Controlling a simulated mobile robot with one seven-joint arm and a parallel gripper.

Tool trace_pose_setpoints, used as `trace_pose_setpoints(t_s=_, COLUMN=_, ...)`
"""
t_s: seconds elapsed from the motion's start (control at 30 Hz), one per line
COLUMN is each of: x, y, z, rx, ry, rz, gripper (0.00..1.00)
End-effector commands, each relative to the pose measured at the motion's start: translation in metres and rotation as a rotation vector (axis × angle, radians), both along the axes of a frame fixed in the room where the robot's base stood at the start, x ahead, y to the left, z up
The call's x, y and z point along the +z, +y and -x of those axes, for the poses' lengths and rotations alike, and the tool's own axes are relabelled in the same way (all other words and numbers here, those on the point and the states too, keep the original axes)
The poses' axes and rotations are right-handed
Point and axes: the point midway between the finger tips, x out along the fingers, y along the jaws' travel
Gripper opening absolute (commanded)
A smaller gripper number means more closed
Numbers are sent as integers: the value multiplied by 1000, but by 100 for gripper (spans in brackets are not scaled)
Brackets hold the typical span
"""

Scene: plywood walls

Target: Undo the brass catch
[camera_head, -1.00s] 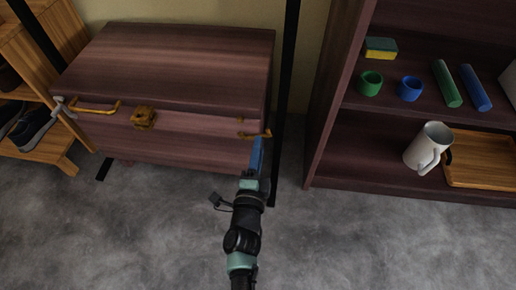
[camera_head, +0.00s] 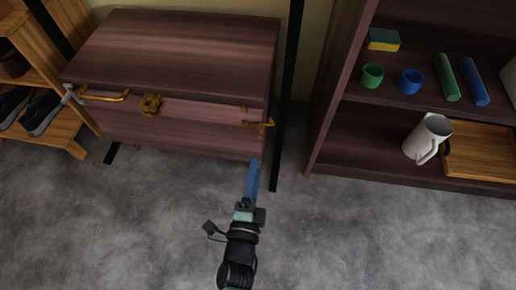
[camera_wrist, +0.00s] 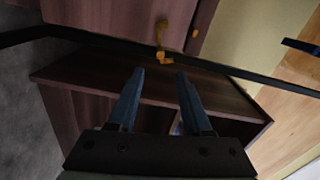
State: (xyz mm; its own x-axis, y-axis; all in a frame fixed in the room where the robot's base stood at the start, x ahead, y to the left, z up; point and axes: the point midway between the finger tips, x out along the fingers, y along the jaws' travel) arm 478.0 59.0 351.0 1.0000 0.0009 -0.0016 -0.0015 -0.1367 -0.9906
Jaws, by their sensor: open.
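A dark red-brown wooden chest (camera_head: 180,55) stands at the left, lid down. A brass catch (camera_head: 259,124) is at the right end of its front, below the lid seam. It lies roughly level, with a short end hanging down. A small brass piece (camera_head: 244,108) sits above it, apart from it. My gripper (camera_head: 254,163) is open and empty, in front of and below the catch. In the wrist view the catch (camera_wrist: 163,56) lies beyond my open fingertips (camera_wrist: 160,72).
A dark post (camera_head: 285,110) stands just right of the chest. The shelf unit (camera_head: 345,120) at the right holds a mug (camera_head: 427,138), a wooden tray (camera_head: 480,150) and small coloured things. A shoe rack (camera_head: 60,135) is at the left. The grey floor in front is clear.

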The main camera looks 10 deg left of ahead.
Motion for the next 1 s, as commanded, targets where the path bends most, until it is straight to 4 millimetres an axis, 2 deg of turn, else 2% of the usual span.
trace_pose_setpoints(t_s=0.1, x=1, y=0, z=16, rx=0, ry=2, rz=1, gripper=50)
trace_pose_setpoints(t_s=0.23, x=1, y=0, z=24, rx=0, ry=0, rz=1, gripper=50)
trace_pose_setpoints(t_s=0.83, x=0, y=0, z=25, rx=-1, ry=0, rz=0, gripper=50)
trace_pose_setpoints(t_s=0.93, x=12, y=1, z=18, rx=4, ry=-16, rz=11, gripper=50)
trace_pose_setpoints(t_s=1.0, x=35, y=4, z=5, rx=14, ry=-44, rz=35, gripper=50)
